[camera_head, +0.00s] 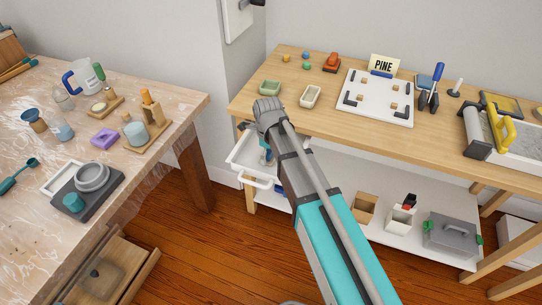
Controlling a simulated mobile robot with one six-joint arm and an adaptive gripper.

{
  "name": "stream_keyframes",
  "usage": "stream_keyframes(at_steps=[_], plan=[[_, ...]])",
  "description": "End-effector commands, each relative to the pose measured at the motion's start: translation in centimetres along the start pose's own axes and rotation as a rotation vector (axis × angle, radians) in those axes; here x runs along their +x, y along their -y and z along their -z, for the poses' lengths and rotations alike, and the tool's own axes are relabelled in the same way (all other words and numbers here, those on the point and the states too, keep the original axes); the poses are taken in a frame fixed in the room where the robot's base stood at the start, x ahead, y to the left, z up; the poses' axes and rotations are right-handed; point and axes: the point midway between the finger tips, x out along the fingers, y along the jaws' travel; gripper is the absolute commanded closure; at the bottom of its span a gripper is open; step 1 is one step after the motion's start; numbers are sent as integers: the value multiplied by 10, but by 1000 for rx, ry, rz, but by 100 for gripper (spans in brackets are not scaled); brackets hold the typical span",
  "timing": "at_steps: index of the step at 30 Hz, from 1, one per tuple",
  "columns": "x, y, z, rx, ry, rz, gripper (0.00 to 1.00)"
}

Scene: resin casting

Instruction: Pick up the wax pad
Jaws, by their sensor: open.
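I cannot tell for sure which item is the wax pad. A small blue pad-like block (424,82) lies at the back of the right bench, beside the pliers. My gripper (267,106) is at the end of my arm, over the left front edge of the right bench, left of both. It is open, and I see nothing held in it. Its fingertips are hard to make out.
The left table (180,102) carries cups, a purple mold (104,138) and a scale.

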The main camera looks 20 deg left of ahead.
Motion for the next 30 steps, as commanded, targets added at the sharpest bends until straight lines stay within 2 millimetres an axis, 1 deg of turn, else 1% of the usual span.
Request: stream_keyframes(at_steps=[2,3,5,6,13,16,20,21,30], plan=[[0,0,0,0,0,0,0],[0,0,0,0,0,0,2],[0,0,0,0,0,0,13],[0,0,0,0,0,0,20],[0,0,0,0,0,0,63],[0,0,0,0,0,0,65],[1,0,0,0,-1,0,66],[1,0,0,0,-1,0,73],[0,0,0,0,-1,0,75]])
